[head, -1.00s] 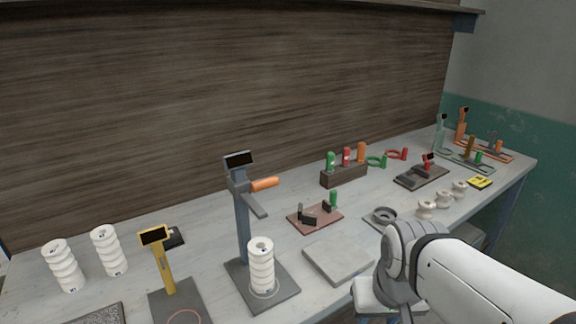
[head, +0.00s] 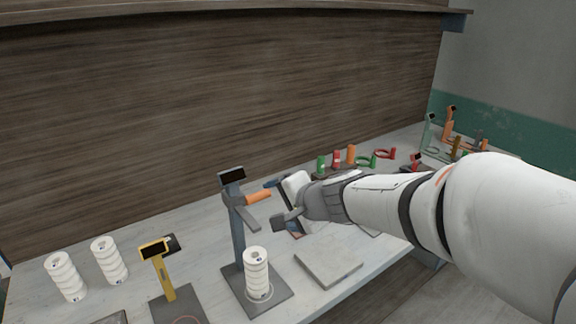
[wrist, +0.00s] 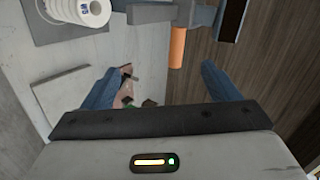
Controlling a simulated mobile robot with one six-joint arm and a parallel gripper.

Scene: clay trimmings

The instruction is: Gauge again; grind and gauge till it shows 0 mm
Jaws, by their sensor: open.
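A blue-grey height gauge (head: 237,230) stands on a dark base plate, with a dark screen (head: 231,175) on top and an orange lever (head: 258,196) pointing right. No reading shows on the screen. A white ribbed ceramic piece (head: 256,270) stands upright on its base, below the gauge's arm; its top also shows in the wrist view (wrist: 88,10). My gripper (head: 277,202) is open and empty, just right of the orange lever and apart from it. In the wrist view the lever (wrist: 177,47) lies ahead, between the two blue fingers (wrist: 160,88).
A yellow gauge (head: 159,268) and two more ribbed pieces (head: 66,278) (head: 109,261) stand at left. A flat grey slab (head: 328,265) lies right of the blue-grey gauge. Green, red and orange handled items (head: 337,159) stand farther back. A wooden wall rises behind the bench.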

